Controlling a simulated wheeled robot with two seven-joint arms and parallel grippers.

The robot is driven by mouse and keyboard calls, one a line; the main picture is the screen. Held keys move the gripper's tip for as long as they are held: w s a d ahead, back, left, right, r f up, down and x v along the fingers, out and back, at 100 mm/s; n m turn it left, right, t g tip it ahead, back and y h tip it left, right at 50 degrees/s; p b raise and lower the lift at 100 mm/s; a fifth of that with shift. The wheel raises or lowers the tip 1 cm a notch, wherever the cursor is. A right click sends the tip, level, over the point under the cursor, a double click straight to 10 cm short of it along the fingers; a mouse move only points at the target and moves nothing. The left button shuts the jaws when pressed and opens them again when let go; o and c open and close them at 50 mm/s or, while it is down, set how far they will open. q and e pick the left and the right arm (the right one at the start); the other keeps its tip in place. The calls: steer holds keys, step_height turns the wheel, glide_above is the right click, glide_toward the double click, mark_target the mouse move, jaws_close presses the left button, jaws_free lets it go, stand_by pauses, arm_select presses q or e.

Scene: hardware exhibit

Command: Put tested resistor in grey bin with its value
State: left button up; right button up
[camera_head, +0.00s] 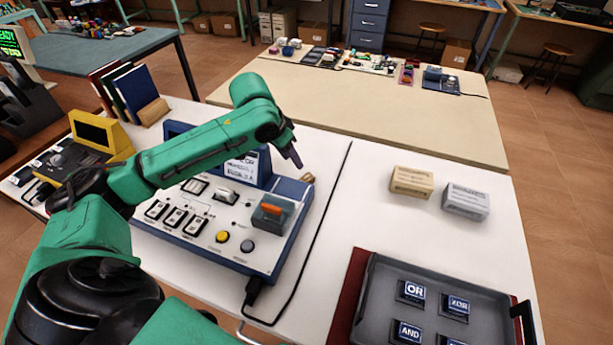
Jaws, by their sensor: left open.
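A blue-and-white tester (215,220) with switches, buttons and a display (243,165) stands on the white table. An orange piece (273,209) sits in a dark holder on its right part; I cannot tell if it is a resistor. My left gripper (294,158) is open above the tester's back right corner, beside a small tan object (308,178). My green forearm hides part of the tester. A grey box (466,201) and a beige box (411,182) stand at the right; their labels are unreadable. My right gripper is out of view.
A dark grey tray (377,283) with logic-gate tiles lies at the front right. A black cable (322,222) crosses the table. A yellow instrument (100,135) and upright books (137,92) stand at the left. The white surface around the two boxes is clear.

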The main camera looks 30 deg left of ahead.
mark_target(306, 178)
arm_select(q)
steer(key=x, duration=0.8)
steer(key=p+x, duration=0.1)
steer(key=x, duration=0.4)
steer(key=shift+w+r, duration=0.2)
steer(key=shift+w, duration=0.05)
steer(key=shift+r, duration=0.1)
jaws_close()
